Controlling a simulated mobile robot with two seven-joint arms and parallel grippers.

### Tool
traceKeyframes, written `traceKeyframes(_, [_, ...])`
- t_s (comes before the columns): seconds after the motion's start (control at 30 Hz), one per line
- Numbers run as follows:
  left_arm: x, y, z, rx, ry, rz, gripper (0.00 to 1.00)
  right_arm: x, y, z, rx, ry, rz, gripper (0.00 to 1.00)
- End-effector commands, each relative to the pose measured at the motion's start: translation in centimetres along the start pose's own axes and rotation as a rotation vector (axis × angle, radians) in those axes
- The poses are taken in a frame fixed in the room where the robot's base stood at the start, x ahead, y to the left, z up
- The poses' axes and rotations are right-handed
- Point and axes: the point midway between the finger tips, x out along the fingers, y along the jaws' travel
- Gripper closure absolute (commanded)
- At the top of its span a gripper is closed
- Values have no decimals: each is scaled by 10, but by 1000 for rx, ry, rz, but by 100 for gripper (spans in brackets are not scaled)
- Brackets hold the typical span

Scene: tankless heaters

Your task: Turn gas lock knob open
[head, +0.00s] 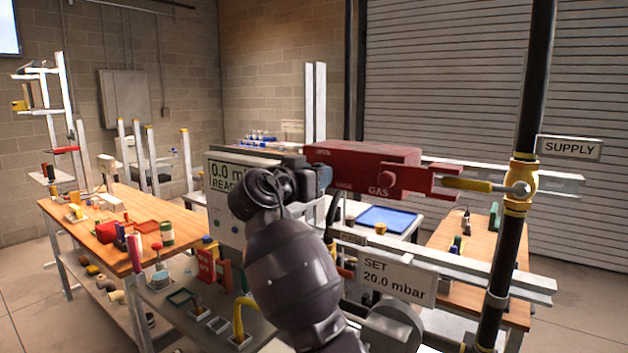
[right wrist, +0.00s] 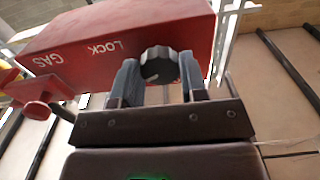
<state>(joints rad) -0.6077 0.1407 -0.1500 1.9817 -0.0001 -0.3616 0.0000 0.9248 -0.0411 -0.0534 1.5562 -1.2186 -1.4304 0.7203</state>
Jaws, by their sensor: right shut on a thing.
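A red box (head: 350,160) marked GAS is mounted in the middle of the head view. In the right wrist view the same box (right wrist: 120,32) shows the upside-down words LOCK and GAS. A black ridged knob (right wrist: 159,62) with a pale mark on its rim sits on the box near the word LOCK. My right gripper (right wrist: 158,80) is at this knob, one blue-grey finger on each side, shut on it. In the head view my right gripper (head: 321,180) is at the left end of the box and the knob is hidden. My left gripper is not in view.
A yellow-handled lever (head: 468,185) and yellow valve (head: 522,180) are on a black pipe at right. A display (head: 230,175) reads 0.0. A sign (head: 397,278) reads SET 20.0 mbar. A cluttered wooden bench (head: 120,225) stands at left.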

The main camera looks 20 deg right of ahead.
Motion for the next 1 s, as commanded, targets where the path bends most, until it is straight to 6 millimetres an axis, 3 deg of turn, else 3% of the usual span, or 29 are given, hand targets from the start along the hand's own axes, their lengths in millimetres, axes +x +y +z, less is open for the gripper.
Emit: traceKeyframes(1.0, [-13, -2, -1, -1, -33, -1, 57, 0, 0, 0, -910, -2, -1, 84])
